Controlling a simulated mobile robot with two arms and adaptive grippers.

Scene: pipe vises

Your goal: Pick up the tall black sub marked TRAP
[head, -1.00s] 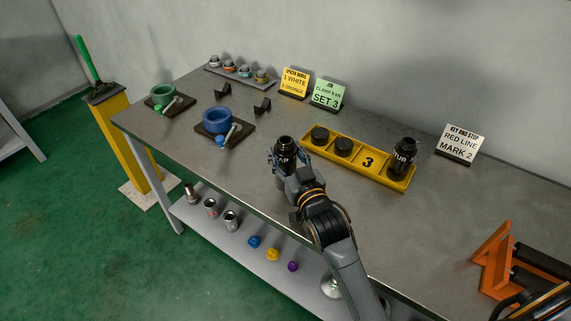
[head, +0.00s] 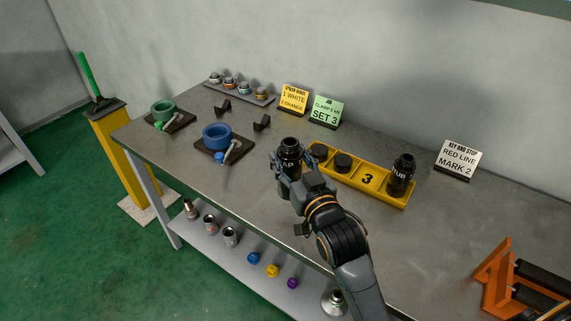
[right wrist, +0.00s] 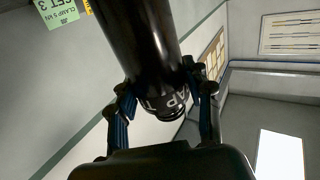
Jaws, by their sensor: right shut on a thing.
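The tall black sub (head: 290,158) is in my right gripper (head: 289,182), left of the yellow tray and near the bench's front edge. Its white lettering is partly hidden; a final "AP" shows. In the right wrist view the sub (right wrist: 148,45) runs down from the top edge between the two fingers (right wrist: 163,100), which are shut on its sides. The gripper covers its lower part in the head view. It looks roughly upright and slightly raised. My left gripper is not in view.
The yellow tray (head: 373,191) marked 3 holds two black caps and a black sub (head: 401,173) marked TUB. A blue vise (head: 216,136) and a green vise (head: 164,108) stand to the left. An orange frame (head: 493,275) is at right. The bench middle is fairly clear.

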